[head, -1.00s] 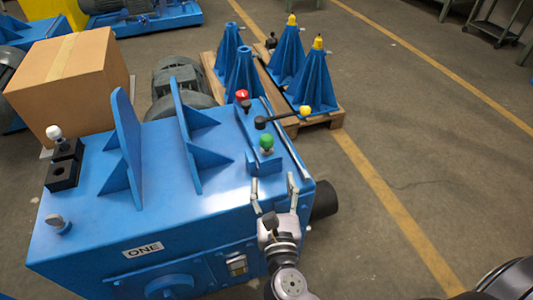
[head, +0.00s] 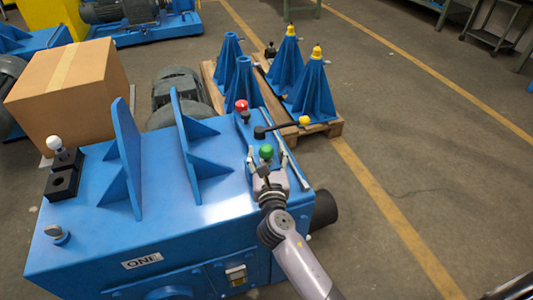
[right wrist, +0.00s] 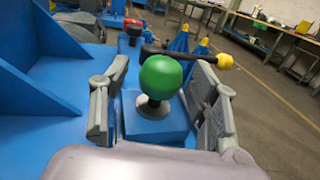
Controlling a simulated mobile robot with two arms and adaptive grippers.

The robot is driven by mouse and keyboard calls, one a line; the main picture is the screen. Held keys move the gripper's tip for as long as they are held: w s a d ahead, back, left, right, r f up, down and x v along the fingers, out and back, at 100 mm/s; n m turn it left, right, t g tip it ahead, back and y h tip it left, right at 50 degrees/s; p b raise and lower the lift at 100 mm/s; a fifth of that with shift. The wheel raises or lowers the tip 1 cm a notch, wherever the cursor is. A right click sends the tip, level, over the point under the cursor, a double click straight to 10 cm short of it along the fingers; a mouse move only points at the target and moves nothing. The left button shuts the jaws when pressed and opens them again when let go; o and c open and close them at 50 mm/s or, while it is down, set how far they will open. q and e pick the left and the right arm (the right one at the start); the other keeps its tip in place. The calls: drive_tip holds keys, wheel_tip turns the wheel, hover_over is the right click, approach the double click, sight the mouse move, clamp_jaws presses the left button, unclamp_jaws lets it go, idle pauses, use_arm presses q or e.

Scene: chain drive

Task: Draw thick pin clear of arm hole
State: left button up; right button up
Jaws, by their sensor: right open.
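A pin with a green ball knob (head: 266,151) stands upright in a blue block on top of the blue machine (head: 110,225). A second pin with a red knob (head: 241,105) stands behind, near the pivot of a black lever arm (head: 280,127) with a yellow ball end. I cannot tell which pin is the thick one. The arm hole is hidden. My left gripper is not in view.
Two upright blue plates (head: 126,150) stand on the machine left of my gripper. A black block (head: 62,180) with a white-knobbed pin is at the far left. A pallet (head: 334,129) with several blue stands lies behind. The floor to the right is clear.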

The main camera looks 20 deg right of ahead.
clamp_jaws()
idle(0.8)
